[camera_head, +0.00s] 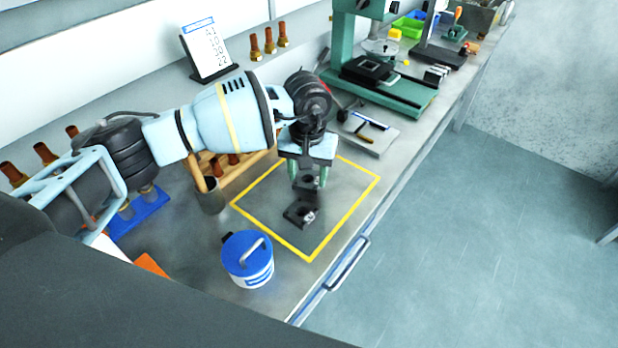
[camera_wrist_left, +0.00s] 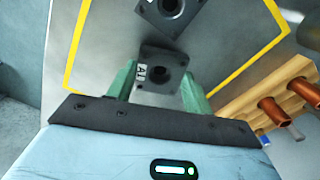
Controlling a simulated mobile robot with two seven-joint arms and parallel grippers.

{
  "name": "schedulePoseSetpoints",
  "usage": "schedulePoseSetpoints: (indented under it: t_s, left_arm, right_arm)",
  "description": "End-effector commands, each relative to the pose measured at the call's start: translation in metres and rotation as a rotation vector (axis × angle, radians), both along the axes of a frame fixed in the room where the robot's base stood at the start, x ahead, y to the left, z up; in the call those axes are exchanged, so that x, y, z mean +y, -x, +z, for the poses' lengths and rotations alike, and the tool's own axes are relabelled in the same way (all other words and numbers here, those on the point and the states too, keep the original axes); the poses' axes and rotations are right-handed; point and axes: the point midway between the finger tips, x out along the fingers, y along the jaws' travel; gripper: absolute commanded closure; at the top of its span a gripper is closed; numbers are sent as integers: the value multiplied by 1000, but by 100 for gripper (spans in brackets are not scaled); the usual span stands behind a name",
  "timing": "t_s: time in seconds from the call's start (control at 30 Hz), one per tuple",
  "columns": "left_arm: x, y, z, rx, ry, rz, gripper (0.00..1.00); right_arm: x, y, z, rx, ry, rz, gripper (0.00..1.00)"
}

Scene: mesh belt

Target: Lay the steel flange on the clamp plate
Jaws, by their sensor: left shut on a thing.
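My left gripper (camera_head: 308,180) hangs over the yellow-outlined area of the bench, pointing down. Its green fingers are shut on the steel flange (camera_head: 306,182), a small dark square piece with a round hole. The flange shows between the fingers in the left wrist view (camera_wrist_left: 160,70), with a white label on its face. The clamp plate (camera_head: 299,214), dark and also with a hole, lies inside the outline; in the left wrist view (camera_wrist_left: 174,10) the frame's top edge cuts it. The flange is apart from the plate. My right gripper is not in view.
A blue-lidded white canister (camera_head: 247,260) stands near the bench's front edge. A metal cup (camera_head: 210,197) and a wooden rack (camera_head: 240,168) stand left of the outline. A green machine (camera_head: 385,85) and a grey tray with tools (camera_head: 365,132) are beyond. The outlined area is otherwise clear.

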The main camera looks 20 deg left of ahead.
Motion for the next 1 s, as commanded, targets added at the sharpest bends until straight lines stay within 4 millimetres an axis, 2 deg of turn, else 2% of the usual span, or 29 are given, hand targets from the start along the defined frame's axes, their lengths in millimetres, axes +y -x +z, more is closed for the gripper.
schedulePoseSetpoints:
  t_s: [0.03, 0.13, 0.57, 0.6, 0.7, 0.77, 1.0]
  left_arm:
    - [0, 1, -12, 6, 0, -1, 82]
    - [0, 1, -22, 3, 1, 0, 82]
    - [0, 0, -26, -1, 1, 0, 82]
    - [0, 1, -26, 0, 0, 0, 45]
    - [0, 0, -25, -1, 0, 0, 32]
    - [0, 0, -25, -1, 0, 0, 28]
    - [0, 0, -25, -1, 0, 0, 28]
  right_arm:
    - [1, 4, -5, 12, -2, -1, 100]
    - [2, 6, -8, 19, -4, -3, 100]
    - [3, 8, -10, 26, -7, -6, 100]
    - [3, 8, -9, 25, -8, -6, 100]
    - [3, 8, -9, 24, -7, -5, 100]
    - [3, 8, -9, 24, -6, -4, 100]
    - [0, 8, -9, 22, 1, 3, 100]
